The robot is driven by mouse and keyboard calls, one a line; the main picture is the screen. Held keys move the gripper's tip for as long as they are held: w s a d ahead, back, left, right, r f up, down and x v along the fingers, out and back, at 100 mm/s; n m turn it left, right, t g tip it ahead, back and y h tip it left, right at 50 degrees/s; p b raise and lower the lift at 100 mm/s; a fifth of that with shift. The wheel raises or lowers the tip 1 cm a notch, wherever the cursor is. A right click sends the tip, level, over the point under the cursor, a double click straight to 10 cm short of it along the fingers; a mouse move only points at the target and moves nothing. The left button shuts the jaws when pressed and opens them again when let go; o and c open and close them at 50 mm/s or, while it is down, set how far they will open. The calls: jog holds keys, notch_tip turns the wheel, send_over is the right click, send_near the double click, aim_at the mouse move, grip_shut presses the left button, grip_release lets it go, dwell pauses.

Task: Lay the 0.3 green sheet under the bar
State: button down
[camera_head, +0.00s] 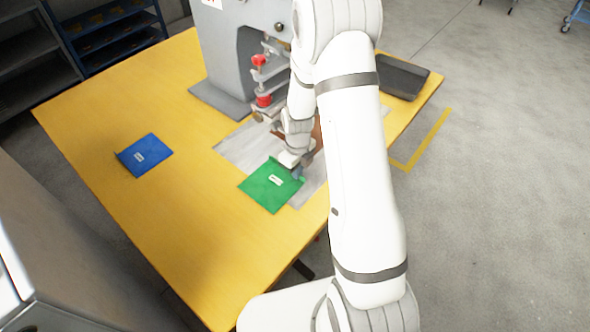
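The green sheet (266,194) with a small white label lies over the near part of a grey plate on the yellow table. The label is too small to read. My gripper (298,173) is at the sheet's upper right edge, pointing down. Its fingers are small and partly hidden, so I cannot tell whether they grip the edge. The grey welding machine (222,45) stands behind, with red knobs (263,99) on its front. The bar at its lower front is mostly hidden by my arm.
A blue sheet (146,155) with a white label lies on the yellow table (190,215) at left. A dark tray (403,78) sits at the table's right rear. Blue shelving (110,35) stands behind. The table's front left is clear.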

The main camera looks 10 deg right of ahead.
jog(key=shift+f, duration=0.15)
jog(key=c, duration=1.6)
grip_release()
jog(key=shift+c, duration=0.2)
notch_tip(320, 180, up, 12)
jog(key=s+r+n+t, duration=0.1)
jog(key=s+r+n, duration=0.7)
jog(key=n, duration=0.6)
jog(key=s+r+n+t, duration=0.1)
jog(key=s+r+n, duration=0.7)
jog(key=s+n, duration=0.5)
jog(key=shift+s+a+n+t, duration=0.15)
jog(key=shift+a+n+t, duration=0.2)
jog(key=shift+n, duration=0.55)
jog(key=shift+r, duration=0.1)
jog(key=shift+c, duration=0.2)
